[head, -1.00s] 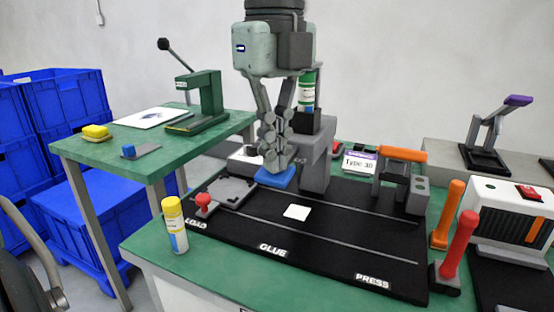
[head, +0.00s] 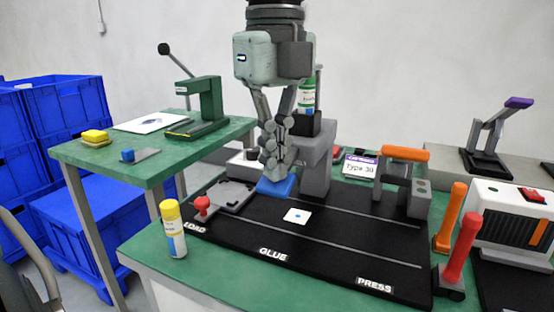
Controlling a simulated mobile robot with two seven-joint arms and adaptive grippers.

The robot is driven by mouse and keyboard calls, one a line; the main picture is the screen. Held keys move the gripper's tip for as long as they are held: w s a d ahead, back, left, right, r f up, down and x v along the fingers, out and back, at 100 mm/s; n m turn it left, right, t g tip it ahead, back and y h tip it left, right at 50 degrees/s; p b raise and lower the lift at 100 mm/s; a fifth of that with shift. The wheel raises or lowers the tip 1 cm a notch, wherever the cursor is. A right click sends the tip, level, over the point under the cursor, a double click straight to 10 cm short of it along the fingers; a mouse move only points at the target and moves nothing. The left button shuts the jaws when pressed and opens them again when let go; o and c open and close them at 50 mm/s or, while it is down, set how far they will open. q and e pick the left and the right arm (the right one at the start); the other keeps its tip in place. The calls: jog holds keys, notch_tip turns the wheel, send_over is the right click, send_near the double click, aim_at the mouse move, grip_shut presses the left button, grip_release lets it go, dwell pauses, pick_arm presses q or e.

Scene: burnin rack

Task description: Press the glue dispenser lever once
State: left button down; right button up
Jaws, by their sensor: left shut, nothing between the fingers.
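The glue dispenser (head: 317,165) is a grey stand at the back of the black mat, with a green-and-white bottle (head: 306,97) in a black holder on it. Its blue lever (head: 274,188) sticks out at the front left and tilts downward. My left gripper (head: 274,174) points down, shut and empty, with its fingertips at the lever, seemingly touching it. The fingers hide part of the lever. A white square plate (head: 297,216) lies on the mat in front of the dispenser, with a small blue dot on it. My right gripper is out of view.
On the mat (head: 330,255), a red-knobbed fixture (head: 202,208) is at left and an orange-handled press (head: 399,153) at right. A yellow-capped bottle (head: 174,232) stands at the front left. Red and orange levers (head: 462,244) stand at right. The mat's front middle is clear.

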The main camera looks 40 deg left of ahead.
aim_at(273, 183)
pick_arm(q)
jog(key=shift+s+r+p, duration=0.1)
jog(key=shift+r+p, duration=1)
jog(key=shift+r, duration=0.75)
notch_tip(273, 183, up, 7)
jog(key=p, duration=0.5)
jog(key=shift+s+r, duration=0.15)
jog(key=shift+r, duration=0.05)
